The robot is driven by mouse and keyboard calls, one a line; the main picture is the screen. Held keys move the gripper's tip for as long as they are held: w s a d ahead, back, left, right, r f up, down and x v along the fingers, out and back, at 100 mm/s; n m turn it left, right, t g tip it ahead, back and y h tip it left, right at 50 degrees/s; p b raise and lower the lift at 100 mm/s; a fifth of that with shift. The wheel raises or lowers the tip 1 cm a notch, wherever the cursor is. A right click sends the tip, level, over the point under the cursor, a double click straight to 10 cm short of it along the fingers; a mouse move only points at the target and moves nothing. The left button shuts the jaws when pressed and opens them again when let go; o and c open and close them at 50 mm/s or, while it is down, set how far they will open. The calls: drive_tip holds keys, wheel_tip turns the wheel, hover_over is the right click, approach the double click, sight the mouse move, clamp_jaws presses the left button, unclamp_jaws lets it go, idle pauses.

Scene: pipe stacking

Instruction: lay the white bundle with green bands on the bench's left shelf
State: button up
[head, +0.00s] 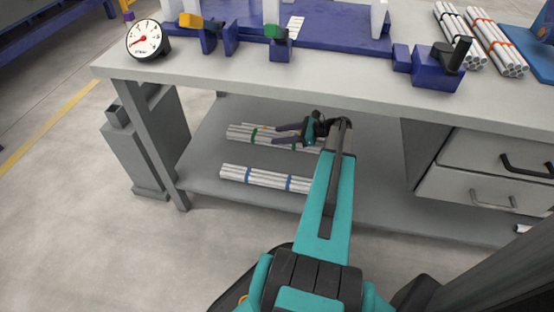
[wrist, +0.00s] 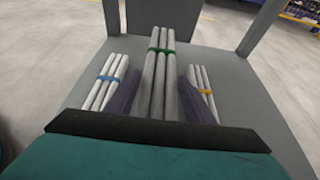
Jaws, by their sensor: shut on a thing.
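The white bundle with green bands (head: 242,134) is at the lower left shelf (head: 206,160) of the bench, lying level lengthwise along it. In the wrist view the bundle (wrist: 158,75) runs between the two dark fingers. My gripper (head: 285,134) is shut on it, reaching in under the bench top from the right; it also shows in the wrist view (wrist: 158,97). The bundle's near end is hidden behind my gripper and arm. I cannot tell whether its underside touches the shelf.
A blue-banded bundle (head: 262,178) lies in front on the shelf, and an orange-banded bundle (wrist: 203,85) lies on the other side, close to a finger. Drawers (head: 490,160) are at the right. The bench top (head: 330,82) overhangs the shelf. A bench leg (head: 160,150) stands at left.

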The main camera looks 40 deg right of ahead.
drive_tip(key=shift+f, duration=0.1)
drive_tip(key=shift+f+b, duration=0.95)
drive_tip(key=shift+f, duration=1.45)
drive_tip(key=shift+f+b, duration=1)
drive_tip(key=shift+f, duration=1.5)
drive_tip(key=o, duration=1.3)
drive_tip(key=shift+f, duration=0.15)
drive_tip(key=shift+o, duration=0.2)
